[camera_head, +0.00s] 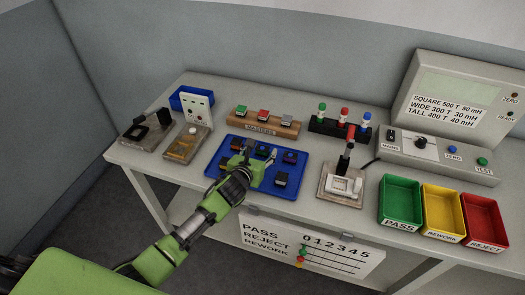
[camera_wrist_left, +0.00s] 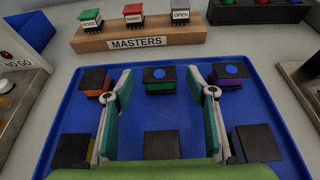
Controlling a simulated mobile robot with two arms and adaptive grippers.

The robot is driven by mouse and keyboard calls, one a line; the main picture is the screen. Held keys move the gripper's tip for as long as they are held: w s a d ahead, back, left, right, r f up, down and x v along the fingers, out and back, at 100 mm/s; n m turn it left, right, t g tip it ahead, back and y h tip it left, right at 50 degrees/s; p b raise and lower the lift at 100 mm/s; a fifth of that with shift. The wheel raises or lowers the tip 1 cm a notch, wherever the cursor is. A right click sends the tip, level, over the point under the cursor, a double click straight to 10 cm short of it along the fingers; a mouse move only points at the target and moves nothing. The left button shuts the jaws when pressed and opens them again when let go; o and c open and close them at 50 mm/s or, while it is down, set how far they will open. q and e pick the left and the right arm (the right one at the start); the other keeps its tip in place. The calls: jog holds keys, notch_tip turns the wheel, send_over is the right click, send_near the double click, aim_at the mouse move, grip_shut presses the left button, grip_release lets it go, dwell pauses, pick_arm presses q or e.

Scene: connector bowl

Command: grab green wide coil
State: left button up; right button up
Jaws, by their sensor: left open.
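A coil with a black top, a blue dot and a green side (camera_wrist_left: 160,85) sits in the back row of the blue tray (camera_wrist_left: 40,150), in the middle. My left gripper (camera_wrist_left: 162,92) is open and empty, one finger toward each side of this coil, pointing at it. The fingers look apart from it; their height above the tray is hard to tell. In the head view my left gripper (camera_head: 250,167) is over the blue tray (camera_head: 289,186). My right gripper is not in view.
The MASTERS block (camera_wrist_left: 140,35) stands behind the tray. Sorting bins (camera_head: 442,212) are at right.

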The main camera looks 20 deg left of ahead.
pick_arm(q)
jog(key=shift+w+f, duration=0.1)
jog(key=shift+w, duration=0.1)
jog(key=shift+c, duration=0.2)
jog(key=c, duration=1.1)
jog(key=shift+c, duration=0.2)
